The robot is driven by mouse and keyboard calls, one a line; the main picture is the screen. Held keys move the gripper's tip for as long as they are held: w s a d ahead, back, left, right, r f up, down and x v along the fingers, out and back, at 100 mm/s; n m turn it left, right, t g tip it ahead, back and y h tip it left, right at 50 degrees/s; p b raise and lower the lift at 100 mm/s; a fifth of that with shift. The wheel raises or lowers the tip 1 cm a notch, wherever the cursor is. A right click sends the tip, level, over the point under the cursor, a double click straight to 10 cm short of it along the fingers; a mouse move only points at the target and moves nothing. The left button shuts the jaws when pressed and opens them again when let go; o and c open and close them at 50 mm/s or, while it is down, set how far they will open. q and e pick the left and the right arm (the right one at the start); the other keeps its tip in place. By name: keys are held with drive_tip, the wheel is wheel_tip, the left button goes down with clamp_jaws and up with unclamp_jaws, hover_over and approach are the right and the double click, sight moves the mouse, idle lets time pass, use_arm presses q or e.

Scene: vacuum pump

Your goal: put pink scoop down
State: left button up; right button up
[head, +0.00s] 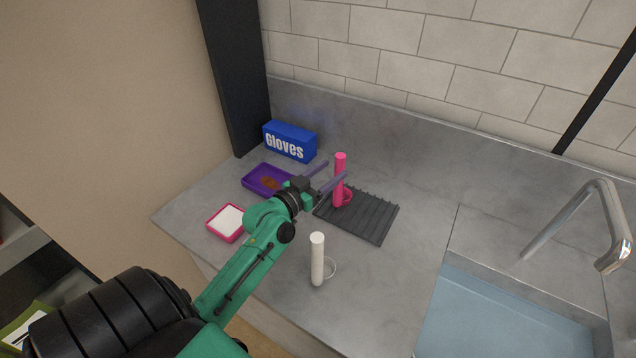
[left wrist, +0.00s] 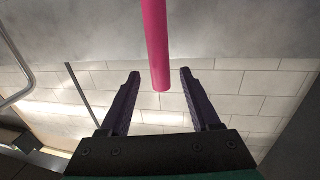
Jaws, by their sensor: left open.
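The pink scoop (head: 340,181) stands upright on the left end of the dark ribbed mat (head: 371,219), its handle up and its round cup at the bottom. My left gripper (head: 337,174) is open, with its fingers at the height of the scoop's handle. In the left wrist view the pink handle (left wrist: 157,45) shows between and beyond the two spread fingers (left wrist: 157,88), with a gap on each side. The scoop's cup is out of the left wrist view. My right gripper is not in view.
A white scoop (head: 317,260) stands upright near the counter's front. A purple tray (head: 251,181) with brown material, a pink-rimmed tray (head: 213,229) with white contents and a blue Gloves box (head: 290,141) are at left. A sink (head: 460,258) with faucet (head: 568,215) is at right.

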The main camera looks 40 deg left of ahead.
use_arm(q)
drive_tip(key=s, duration=0.3)
drive_tip(key=s+b, duration=0.1)
drive_tip(key=shift+s+a, duration=0.3)
drive_tip(key=shift+s, duration=0.1)
